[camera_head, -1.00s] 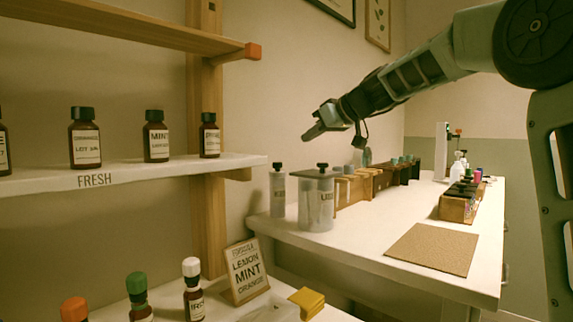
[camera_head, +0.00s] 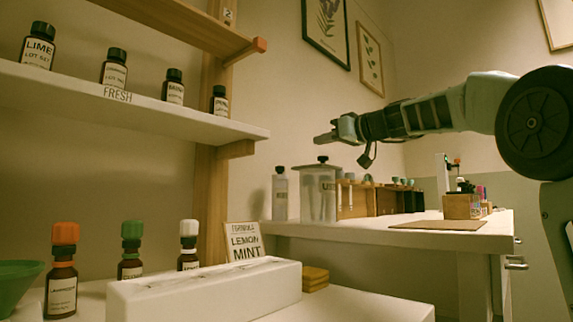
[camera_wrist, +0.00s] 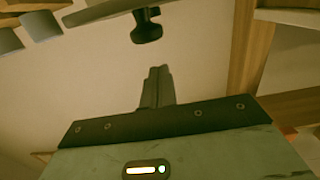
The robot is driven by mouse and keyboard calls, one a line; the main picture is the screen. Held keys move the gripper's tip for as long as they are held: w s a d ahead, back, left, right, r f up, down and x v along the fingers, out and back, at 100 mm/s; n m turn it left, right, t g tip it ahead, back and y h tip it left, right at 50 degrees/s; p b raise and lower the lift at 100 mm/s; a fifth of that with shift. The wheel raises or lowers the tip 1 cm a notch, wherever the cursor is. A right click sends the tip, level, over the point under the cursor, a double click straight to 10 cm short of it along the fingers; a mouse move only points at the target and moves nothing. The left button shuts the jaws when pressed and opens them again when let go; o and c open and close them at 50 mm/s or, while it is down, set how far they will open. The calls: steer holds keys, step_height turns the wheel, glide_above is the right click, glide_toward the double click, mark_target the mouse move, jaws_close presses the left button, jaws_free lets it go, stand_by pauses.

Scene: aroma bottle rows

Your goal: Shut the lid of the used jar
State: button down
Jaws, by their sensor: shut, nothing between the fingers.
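The used jar (camera_head: 318,196) is a wide, clear container with a partly readable label, near the left end of the white counter. Its flat lid (camera_head: 312,167) with a black knob (camera_head: 323,159) is at the jar's top; I cannot tell whether it is fully seated. My gripper (camera_head: 325,138) is shut and empty, just above the knob and apart from it in the head view. In the wrist view the closed fingers (camera_wrist: 156,85) point toward the black knob (camera_wrist: 147,28), with a gap between them.
A narrower clear bottle with a black cap (camera_head: 280,195) stands left of the jar. A wooden rack (camera_head: 356,200) stands close on its right. The wooden shelf post (camera_head: 213,190) is further left. A brown mat (camera_head: 438,225) lies on the counter at right.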

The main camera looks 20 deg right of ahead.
steer(key=b, duration=0.1)
steer(key=f+b, duration=0.1)
steer(key=shift+s+d+f+t+b, duration=0.15)
steer(key=shift+s+f+t+b, duration=0.15)
steer(key=shift+t+b, duration=0.1)
steer(key=b, duration=0.3)
steer(key=shift+s+d+f, duration=0.15)
steer(key=shift+s+f, duration=0.15)
steer(key=shift+f, duration=0.1)
steer(key=f+b, duration=0.1)
steer(key=b, duration=0.1)
steer(key=s+b, duration=0.1)
steer(key=b, duration=0.1)
steer(key=shift+d+f, duration=0.15)
steer(key=shift+f, duration=0.2)
